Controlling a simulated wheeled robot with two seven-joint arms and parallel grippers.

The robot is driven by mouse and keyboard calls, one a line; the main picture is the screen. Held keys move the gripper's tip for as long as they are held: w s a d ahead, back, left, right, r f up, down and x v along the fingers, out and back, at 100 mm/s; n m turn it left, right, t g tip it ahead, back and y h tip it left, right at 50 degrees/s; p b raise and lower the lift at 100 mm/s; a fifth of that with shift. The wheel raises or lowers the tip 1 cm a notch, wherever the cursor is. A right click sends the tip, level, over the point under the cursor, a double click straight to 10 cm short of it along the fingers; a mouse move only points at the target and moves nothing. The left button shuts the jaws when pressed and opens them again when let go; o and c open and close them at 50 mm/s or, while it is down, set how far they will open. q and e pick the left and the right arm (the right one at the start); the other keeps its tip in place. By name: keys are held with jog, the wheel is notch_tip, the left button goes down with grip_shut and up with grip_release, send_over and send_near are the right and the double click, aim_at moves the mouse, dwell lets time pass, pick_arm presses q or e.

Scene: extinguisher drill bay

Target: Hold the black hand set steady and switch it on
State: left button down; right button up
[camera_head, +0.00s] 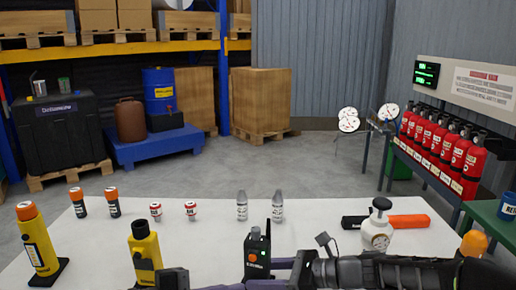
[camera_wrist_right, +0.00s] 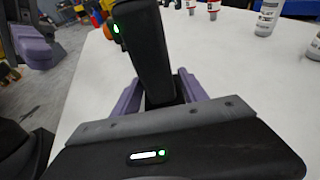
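The black hand set (camera_head: 257,262) stands upright at the front middle of the white table, with a stubby aerial, a knob on top and an orange round button on its face. My right gripper (camera_head: 283,268) reaches it from the right. In the right wrist view its purple fingers (camera_wrist_right: 160,95) lie on both sides of the hand set (camera_wrist_right: 150,50), closed against it. A small green light glows on the hand set there. My left gripper (camera_head: 215,287) shows only partly at the bottom edge, left of the hand set; its fingertips are mostly cut off.
Yellow devices (camera_head: 145,255) stand left of the hand set. Small cans (camera_head: 155,212) and clear bottles (camera_head: 242,206) stand behind it. A white round-bodied canister (camera_head: 377,232) and an orange-and-black tube (camera_head: 405,221) are to the right. The white table (camera_head: 205,245) is bare between them.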

aim_at(269, 275)
jog(key=shift+o, duration=0.8)
jog(key=v, duration=0.7)
jog(key=shift+d+r, duration=0.1)
jog(key=shift+d, duration=0.1)
jog(key=shift+s, duration=0.1)
